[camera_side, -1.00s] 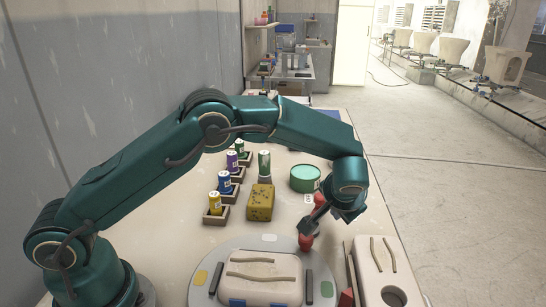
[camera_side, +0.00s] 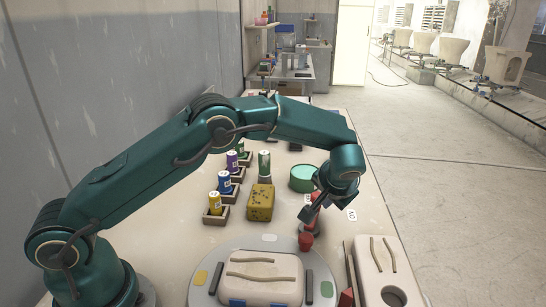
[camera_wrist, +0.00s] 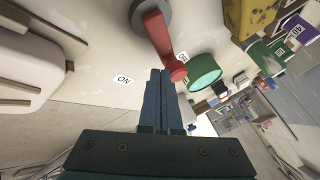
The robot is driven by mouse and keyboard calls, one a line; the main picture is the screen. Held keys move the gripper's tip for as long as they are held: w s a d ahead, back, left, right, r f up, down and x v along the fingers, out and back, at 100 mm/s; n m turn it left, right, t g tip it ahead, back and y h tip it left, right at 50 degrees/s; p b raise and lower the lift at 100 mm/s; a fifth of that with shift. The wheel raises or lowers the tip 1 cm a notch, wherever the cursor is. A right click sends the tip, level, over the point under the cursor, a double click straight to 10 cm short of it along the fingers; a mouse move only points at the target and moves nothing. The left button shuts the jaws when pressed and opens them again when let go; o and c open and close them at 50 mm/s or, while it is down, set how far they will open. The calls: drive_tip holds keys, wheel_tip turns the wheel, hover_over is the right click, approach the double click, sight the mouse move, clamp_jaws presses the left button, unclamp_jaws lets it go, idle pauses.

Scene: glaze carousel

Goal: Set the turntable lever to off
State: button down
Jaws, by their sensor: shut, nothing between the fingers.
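The red lever (camera_wrist: 160,40) runs from a round grey pivot (camera_wrist: 150,14) in the wrist view, its knob end close to the OFF label (camera_wrist: 184,57), which it partly covers. The ON label (camera_wrist: 123,80) lies to the left, clear of the lever. In the side view the lever (camera_side: 316,198) is partly hidden by my gripper (camera_side: 305,214). My gripper is shut and empty; its fingertips (camera_wrist: 160,72) show just left of the lever knob in the wrist view. I cannot tell whether they touch.
The round turntable (camera_side: 204,273) carries a pale block in front. A mint-green round container (camera_side: 303,178) and a yellow speckled block (camera_side: 260,203) stand behind. Several coloured bottles line the left. A pale holed block (camera_side: 377,270) is at right.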

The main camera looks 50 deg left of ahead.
drive_tip(key=shift+a+n, duration=0.1)
drive_tip(key=shift+n, duration=0.2)
drive_tip(key=shift+a, duration=0.45)
